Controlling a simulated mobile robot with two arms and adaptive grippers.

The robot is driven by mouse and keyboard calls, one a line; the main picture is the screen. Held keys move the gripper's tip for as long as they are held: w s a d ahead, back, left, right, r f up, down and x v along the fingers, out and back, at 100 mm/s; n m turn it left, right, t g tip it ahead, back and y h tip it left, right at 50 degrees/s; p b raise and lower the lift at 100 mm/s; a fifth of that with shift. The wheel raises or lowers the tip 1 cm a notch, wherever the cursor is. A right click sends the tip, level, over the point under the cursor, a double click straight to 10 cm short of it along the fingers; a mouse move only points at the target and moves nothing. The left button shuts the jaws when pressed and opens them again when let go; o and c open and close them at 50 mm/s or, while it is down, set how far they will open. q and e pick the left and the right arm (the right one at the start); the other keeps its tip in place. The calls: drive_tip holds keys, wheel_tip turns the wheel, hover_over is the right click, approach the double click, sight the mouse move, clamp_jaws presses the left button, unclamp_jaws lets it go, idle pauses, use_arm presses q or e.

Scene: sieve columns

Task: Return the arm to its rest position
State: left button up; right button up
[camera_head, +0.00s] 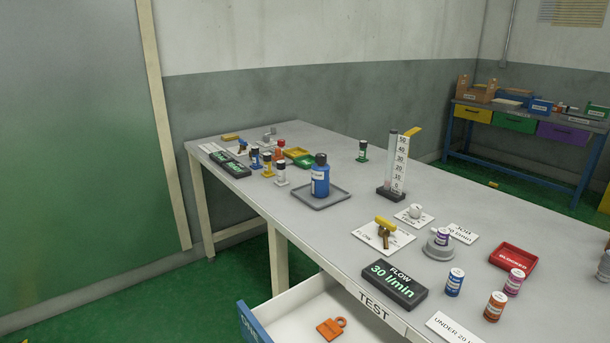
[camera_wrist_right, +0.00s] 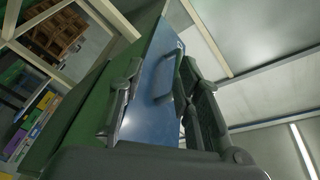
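Neither of my arms shows in the camera_head view. My right gripper (camera_wrist_right: 158,68) shows only in the right wrist view. Its two dark fingers stand apart, with nothing held between them. Beyond the fingers is a blue panel (camera_wrist_right: 150,62) with a dark handle; how far it lies from the fingertips I cannot tell. My left gripper is in neither view.
The long grey table (camera_head: 330,240) carries a blue bottle (camera_head: 320,176), a flow display (camera_head: 393,286), a sieve column (camera_head: 399,165), a red tray (camera_head: 513,259) and several small canisters. An open drawer (camera_head: 283,304) holding an orange tag (camera_head: 331,328) juts out below the table's front edge.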

drive_tip(key=s+d+f+n+g+h, duration=0.35)
drive_tip(key=d+f+g, duration=0.35)
drive_tip(key=f, duration=0.6)
drive_tip(key=s+d+f+n+g+h, duration=0.2)
drive_tip(key=d+f+n+g, duration=0.25)
drive_tip(key=d+f, duration=0.7)
drive_tip(key=s+d+f+g+h, duration=0.2)
drive_tip(key=s+d+f+g, duration=0.2)
drive_tip(key=s+d+f, duration=0.15)
use_arm(q)
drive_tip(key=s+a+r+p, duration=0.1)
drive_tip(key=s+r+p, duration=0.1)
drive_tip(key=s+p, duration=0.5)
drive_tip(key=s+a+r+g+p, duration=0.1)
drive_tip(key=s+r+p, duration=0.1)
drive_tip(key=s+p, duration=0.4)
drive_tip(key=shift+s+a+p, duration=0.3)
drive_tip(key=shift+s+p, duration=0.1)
drive_tip(key=shift+p, duration=0.35)
use_arm(e)
drive_tip(key=s+d+r, duration=0.2)
drive_tip(key=s+r, duration=0.1)
drive_tip(key=s, duration=1.1)
drive_tip(key=shift+s+g, duration=0.15)
drive_tip(key=shift+g, duration=0.3)
drive_tip(key=shift+d, duration=0.1)
